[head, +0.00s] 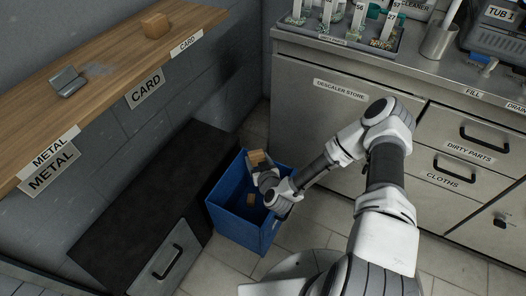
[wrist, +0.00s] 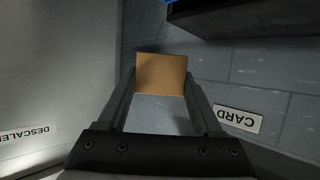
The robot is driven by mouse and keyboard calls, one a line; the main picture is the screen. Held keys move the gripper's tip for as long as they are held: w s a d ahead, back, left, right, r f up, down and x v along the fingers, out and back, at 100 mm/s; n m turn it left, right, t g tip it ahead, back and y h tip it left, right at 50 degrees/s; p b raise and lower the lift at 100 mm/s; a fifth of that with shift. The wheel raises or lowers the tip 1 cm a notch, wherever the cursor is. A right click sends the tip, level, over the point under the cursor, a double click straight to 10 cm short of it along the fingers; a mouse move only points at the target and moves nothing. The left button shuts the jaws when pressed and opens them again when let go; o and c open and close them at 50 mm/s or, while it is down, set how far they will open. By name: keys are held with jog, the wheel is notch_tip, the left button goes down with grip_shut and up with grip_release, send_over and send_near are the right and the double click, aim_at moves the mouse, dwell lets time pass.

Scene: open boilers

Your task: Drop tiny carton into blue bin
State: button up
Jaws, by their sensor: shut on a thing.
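A tiny tan carton (head: 257,157) is between the fingers of my gripper (head: 260,164). In the wrist view, my gripper (wrist: 161,92) is shut on the carton (wrist: 162,72), with a finger on each side. The blue bin (head: 237,228) stands on the floor, open at the top. In the head view, my gripper and the held carton appear over the far part of its opening. The exact height above the rim is hard to judge. Another small brown carton (head: 250,200) shows inside the bin.
A wooden shelf (head: 110,62) at left bears another small carton (head: 155,24) and a grey metal piece (head: 66,82). A low black cabinet (head: 150,195) stands left of the bin. A steel counter (head: 400,80) with drawers is behind and right. Tiled floor (head: 305,235) is clear right of the bin.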

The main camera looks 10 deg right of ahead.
notch_tip(320, 180, down, 11)
jog(key=b, duration=0.7)
jog(key=shift+w+a+r+m+h+b, duration=0.2)
jog(key=shift+a+m+h+b, duration=0.1)
jog(key=shift+a+h, duration=0.1)
jog(key=o, duration=1.3)
jog(key=shift+o, duration=0.2)
jog(key=shift+s+r, duration=0.15)
